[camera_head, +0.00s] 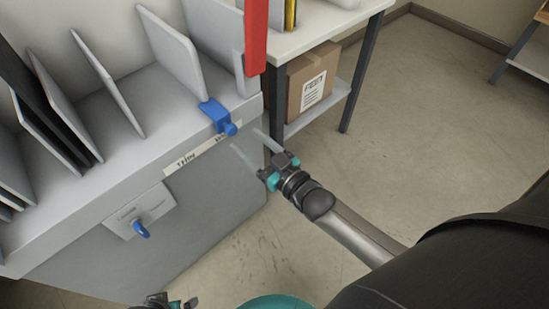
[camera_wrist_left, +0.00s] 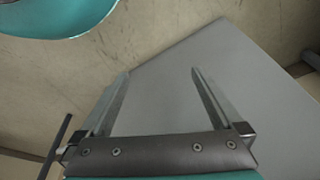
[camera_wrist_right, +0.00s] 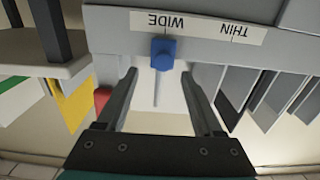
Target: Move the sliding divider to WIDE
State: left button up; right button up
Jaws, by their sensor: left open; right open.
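The sliding divider (camera_head: 172,55) is a pale upright panel with a blue knob (camera_head: 220,115) at its front edge. The label strip (camera_head: 200,153) below reads THIN at its left end and WIDE at its right end. The knob is in line with WIDE, clearest in the right wrist view (camera_wrist_right: 162,54). My right gripper (camera_head: 244,139) is open, with its fingertips in front of the knob. In the right wrist view the knob shows between the fingertips, apparently untouched. My left gripper (camera_wrist_left: 160,73) is open and empty, low before the cabinet; only its edge shows in the head view.
A blue rotary handle (camera_head: 141,229) on a plate sits on the cabinet front, lower left. Several other grey panels stand on top. A red post (camera_head: 256,40) rises beside the divider. A table with a cardboard box (camera_head: 312,80) on its shelf stands right. Floor to the right is clear.

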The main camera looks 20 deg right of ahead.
pick_arm(q)
jog(key=shift+g, duration=0.3)
jog(key=shift+s+a+f+p, duration=0.15)
jog(key=shift+s+f+p, duration=0.25)
jog(key=shift+f, duration=0.4)
jog(key=shift+s+a+f+p, duration=0.2)
jog(key=shift+s+f+p, duration=0.2)
jog(key=shift+f, duration=0.45)
jog(key=shift+s+a+f+p, duration=0.15)
jog(key=shift+s+f+p, duration=0.15)
jog(key=shift+s+f, duration=0.35)
pick_arm(e)
jog(key=v, duration=0.8)
pick_arm(q)
jog(key=shift+w+f, duration=0.15)
pick_arm(e)
jog(key=shift+r, duration=0.1)
